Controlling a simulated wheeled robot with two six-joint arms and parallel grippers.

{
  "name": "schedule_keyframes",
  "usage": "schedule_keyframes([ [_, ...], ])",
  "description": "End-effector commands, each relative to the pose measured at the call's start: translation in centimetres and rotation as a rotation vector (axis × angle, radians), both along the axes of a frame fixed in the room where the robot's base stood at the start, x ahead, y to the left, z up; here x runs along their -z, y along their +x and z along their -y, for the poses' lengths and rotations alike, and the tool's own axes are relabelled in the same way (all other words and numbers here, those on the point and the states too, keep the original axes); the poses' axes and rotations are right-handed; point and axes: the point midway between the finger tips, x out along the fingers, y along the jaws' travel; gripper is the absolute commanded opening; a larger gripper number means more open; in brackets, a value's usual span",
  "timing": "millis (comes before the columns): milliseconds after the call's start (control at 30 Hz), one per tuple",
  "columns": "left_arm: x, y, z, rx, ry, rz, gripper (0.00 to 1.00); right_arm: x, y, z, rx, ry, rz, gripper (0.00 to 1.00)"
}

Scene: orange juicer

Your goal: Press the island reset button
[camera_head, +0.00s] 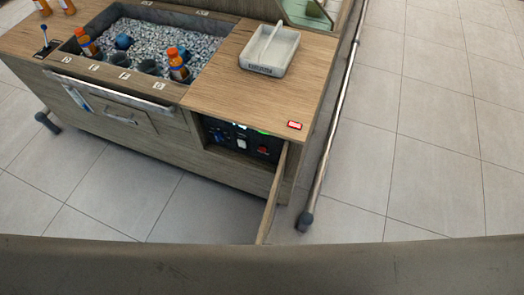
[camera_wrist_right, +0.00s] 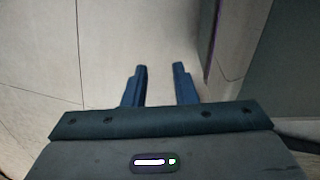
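The wooden island (camera_head: 235,85) stands ahead of me in the head view. An open compartment in its front right holds a dark control panel (camera_head: 225,140) with small blue, white and red parts and a green light. A red button-like part (camera_head: 263,149) sits on the panel's right side. I cannot tell which part is the reset button. The compartment door (camera_head: 272,194) is swung open toward me. My right gripper (camera_wrist_right: 160,72) shows in its wrist view, fingers apart and empty above the tiled floor. Neither gripper shows in the head view.
A bin of ice (camera_head: 155,38) with orange bottles is set in the island top. A grey tray (camera_head: 269,50) and a red label (camera_head: 295,125) are on the right of the top. A metal rail (camera_head: 338,120) runs along the right side. Tiled floor lies beyond.

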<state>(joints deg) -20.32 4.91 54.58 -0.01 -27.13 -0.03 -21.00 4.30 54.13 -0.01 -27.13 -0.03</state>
Motion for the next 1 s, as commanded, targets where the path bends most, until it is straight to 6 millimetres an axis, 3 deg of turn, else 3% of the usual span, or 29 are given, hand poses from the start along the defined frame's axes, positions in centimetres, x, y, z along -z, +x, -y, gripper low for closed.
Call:
schedule_keyframes([
  [33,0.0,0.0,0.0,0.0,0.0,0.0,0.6,0.0,0.1,0.1,0.0,-0.001,0.001,0.15],
  [100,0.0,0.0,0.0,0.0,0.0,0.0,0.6,-0.1,0.2,0.2,-0.001,-0.002,0.003,0.01],
  [133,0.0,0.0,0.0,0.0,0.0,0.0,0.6,-0.1,0.3,0.2,-0.001,-0.002,0.004,0.0],
  [600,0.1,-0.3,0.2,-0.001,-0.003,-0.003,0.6,-0.4,1.6,1.4,-0.007,-0.016,0.022,0.0],
  [1000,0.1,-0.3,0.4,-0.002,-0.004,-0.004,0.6,-0.2,1.3,0.5,-0.003,-0.006,0.017,0.0],
])
